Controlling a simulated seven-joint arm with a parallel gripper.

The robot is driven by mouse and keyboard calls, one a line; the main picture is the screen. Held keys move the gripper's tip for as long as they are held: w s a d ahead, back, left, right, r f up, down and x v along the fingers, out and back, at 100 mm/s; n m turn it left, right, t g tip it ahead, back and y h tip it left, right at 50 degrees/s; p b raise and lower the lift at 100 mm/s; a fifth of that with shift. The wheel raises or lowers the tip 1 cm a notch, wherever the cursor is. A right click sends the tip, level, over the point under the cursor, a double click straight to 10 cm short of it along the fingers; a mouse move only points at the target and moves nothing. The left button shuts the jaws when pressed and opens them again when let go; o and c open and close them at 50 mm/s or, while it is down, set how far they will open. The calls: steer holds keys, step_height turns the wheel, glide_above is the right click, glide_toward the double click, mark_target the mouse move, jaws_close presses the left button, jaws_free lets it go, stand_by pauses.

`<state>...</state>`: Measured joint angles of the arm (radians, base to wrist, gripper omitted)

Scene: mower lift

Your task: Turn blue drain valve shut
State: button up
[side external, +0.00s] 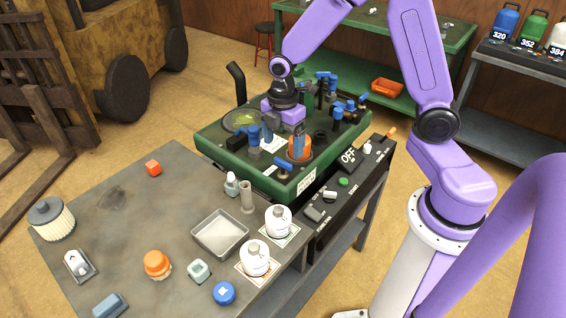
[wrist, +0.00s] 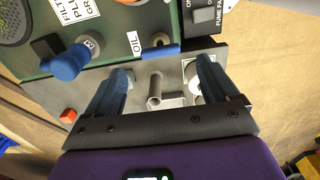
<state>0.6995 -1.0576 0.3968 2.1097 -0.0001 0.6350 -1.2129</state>
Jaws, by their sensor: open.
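A blue lever handle (side external: 284,165), likely the drain valve, sits at the front edge of the green deck (side external: 225,160). In the wrist view the blue handle (wrist: 160,53) lies crosswise below the OIL label, with a pale round part at its middle. My gripper (side external: 284,138) hangs over the deck, behind the handle in the side view. In the wrist view my gripper (wrist: 165,72) is open and empty, its blue fingers wide apart. The handle shows beyond and between the fingertips, apart from both. The exact gap to the handle cannot be told.
A blue knob (wrist: 70,62) stands left of the handle. An orange cap (side external: 299,149) is close to my gripper. Several blue valves crowd the deck's back. A grey upright tube (side external: 247,196), metal tray (side external: 220,233) and white canisters (side external: 278,220) stand on the front table.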

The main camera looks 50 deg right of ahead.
mark_target(283, 161)
step_height(283, 161, down, 8)
steer(key=shift+r, duration=0.25)
steer(key=c, duration=1.1)
steer(key=shift+o, duration=0.2)
